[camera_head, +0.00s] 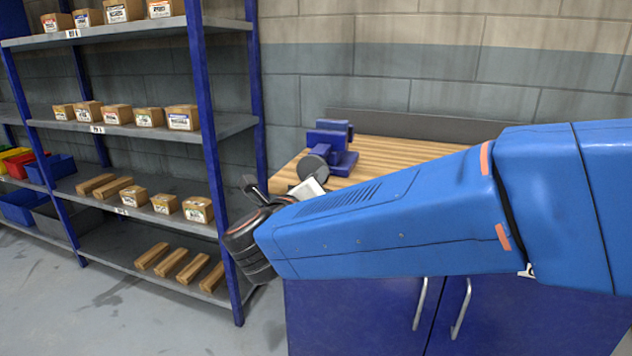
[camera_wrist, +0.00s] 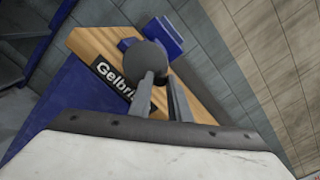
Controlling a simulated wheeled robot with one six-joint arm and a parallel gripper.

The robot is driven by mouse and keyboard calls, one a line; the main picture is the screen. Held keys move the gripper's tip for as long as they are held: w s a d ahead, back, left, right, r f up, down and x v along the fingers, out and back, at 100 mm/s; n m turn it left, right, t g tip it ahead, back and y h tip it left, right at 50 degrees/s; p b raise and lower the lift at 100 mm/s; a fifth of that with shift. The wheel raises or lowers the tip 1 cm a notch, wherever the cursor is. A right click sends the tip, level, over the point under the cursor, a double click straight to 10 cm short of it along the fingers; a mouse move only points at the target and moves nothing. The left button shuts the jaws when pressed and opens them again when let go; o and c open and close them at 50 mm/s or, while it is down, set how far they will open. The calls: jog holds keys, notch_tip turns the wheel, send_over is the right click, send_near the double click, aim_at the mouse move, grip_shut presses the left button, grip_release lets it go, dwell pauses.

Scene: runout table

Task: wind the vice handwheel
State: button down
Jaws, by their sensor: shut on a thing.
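The blue vice (camera_head: 336,142) stands on the wooden bench top, near its left end. Its grey round handwheel (camera_head: 312,168) faces toward me and to the left. In the wrist view the handwheel (camera_wrist: 146,58) is a dark disc in front of the blue vice body (camera_wrist: 168,38). My gripper (camera_wrist: 161,80) has its two grey fingers at the near side of the wheel, shut on it. The exact contact is hidden behind the fingers.
The wooden bench top (camera_head: 385,152) sits over blue cabinets (camera_head: 380,315) with a block wall behind. A black label (camera_wrist: 115,82) is on the bench edge. A blue-post shelf (camera_head: 215,125) with several boxes stands close on the left. My arm hides the bench's right part.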

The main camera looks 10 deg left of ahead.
jog(key=shift+r+n, duration=0.1)
jog(key=shift+n, duration=0.4)
jog(key=shift+a, duration=0.1)
jog(key=shift+a+r+n, duration=0.1)
jog(key=shift+r+n, duration=0.1)
jog(key=shift+n, duration=0.65)
jog(key=shift+a+r+n, duration=0.1)
jog(key=shift+r+n, duration=0.05)
jog(key=shift+n, duration=0.7)
jog(key=shift+a+r+n, duration=0.1)
jog(key=shift+n, duration=0.3)
jog(key=shift+a+r+n, duration=0.1)
jog(key=shift+a+n, duration=0.05)
jog(key=shift+n, duration=0.5)
jog(key=shift+a+r+n, duration=0.1)
jog(key=shift+n, duration=0.55)
